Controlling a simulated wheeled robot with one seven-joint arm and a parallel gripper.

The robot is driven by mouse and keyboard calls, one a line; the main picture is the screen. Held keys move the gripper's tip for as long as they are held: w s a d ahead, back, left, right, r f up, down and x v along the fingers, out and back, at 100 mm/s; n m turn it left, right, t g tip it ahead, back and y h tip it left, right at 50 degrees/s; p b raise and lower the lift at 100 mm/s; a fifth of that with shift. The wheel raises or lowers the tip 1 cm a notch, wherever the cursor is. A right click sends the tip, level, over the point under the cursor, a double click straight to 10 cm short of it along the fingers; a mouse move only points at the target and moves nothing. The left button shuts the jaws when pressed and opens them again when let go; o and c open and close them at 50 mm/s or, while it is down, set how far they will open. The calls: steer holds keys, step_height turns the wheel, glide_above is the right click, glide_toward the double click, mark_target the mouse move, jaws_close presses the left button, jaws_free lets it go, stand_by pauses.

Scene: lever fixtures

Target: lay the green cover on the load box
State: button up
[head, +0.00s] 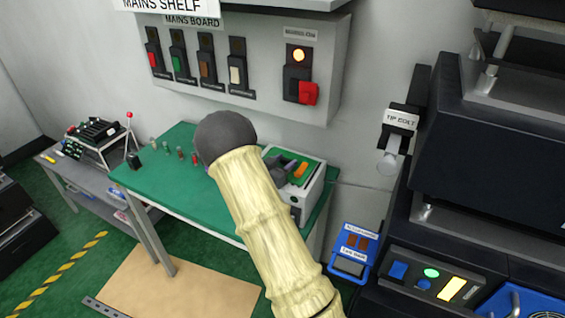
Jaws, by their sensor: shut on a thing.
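The load box (315,192) appears to be the pale box at the right end of the green-topped table. A green panel, which looks like the green cover (313,167), is at its top, with an orange piece (299,171) on it. My gripper (284,170) seems to be the grey part beside the orange piece, shut on the cover. My sleeved arm hides much of the gripper and the box's left side. I cannot tell whether the cover rests fully on the box or is just above it.
Several small pegs stand on the green table (150,178). The mains board (240,60) hangs on the wall behind, with coloured levers. A blue box (352,250) stands on the floor to the right. Dark machines (500,140) close off the right side. A tan mat (180,285) lies in front.

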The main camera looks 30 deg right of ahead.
steer(key=o, duration=1.1)
steer(key=shift+s, duration=0.1)
steer(key=shift+r, duration=0.15)
steer(key=b+v, duration=0.2)
steer(key=v, duration=1)
steer(key=shift+a, duration=0.1)
